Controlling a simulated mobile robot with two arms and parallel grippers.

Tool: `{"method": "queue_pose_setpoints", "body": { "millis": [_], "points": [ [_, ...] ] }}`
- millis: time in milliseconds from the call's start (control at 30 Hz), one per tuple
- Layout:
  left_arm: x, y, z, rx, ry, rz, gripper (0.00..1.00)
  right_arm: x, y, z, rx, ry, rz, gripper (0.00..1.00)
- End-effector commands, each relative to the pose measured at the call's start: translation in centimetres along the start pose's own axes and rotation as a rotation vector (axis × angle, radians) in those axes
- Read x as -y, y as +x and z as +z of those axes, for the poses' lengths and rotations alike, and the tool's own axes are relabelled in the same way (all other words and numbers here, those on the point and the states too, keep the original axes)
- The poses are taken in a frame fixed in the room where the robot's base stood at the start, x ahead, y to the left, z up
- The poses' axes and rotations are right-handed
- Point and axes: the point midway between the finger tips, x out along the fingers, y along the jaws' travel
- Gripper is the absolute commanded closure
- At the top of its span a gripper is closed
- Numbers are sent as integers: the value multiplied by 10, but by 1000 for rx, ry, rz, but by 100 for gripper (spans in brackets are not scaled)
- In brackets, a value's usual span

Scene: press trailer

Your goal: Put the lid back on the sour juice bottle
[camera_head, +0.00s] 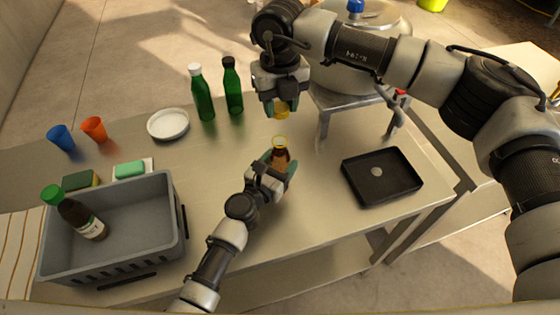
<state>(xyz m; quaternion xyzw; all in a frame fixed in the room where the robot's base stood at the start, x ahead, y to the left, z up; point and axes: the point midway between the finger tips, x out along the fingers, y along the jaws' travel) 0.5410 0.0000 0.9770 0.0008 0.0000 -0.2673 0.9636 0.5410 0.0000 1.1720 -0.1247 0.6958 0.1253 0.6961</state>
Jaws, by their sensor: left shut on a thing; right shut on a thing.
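The small brown bottle (281,156) stands upright over the table's middle, its yellowish open mouth facing up. My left gripper (279,164) is shut around its body, which the fingers partly hide. My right gripper (282,104) is shut on a yellow lid (281,113). It holds the lid above the bottle, and in the picture a gap shows between lid and mouth. I cannot tell whether the bottle's base touches the table.
A grey crate (160,247) holding a green-capped bottle (83,217) stands at left. Two green bottles (203,95) (232,88) and a white plate (168,124) stand behind. A black tray (381,178) and a pot (355,75) on a stand are at right.

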Motion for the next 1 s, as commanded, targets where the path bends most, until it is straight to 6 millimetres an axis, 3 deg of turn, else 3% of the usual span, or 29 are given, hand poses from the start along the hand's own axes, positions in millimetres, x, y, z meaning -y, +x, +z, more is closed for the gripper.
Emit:
{"method": "queue_pose_setpoints", "body": {
  "millis": [400, 1000],
  "points": [
    [0, 0, 0, 0, 0, 0, 82, -1, 49, -1, -3, 1, 0, 83],
    [0, 0, 0, 0, 1, 0, 82, -1, 53, -1, -3, 0, 0, 83]
  ]
}}
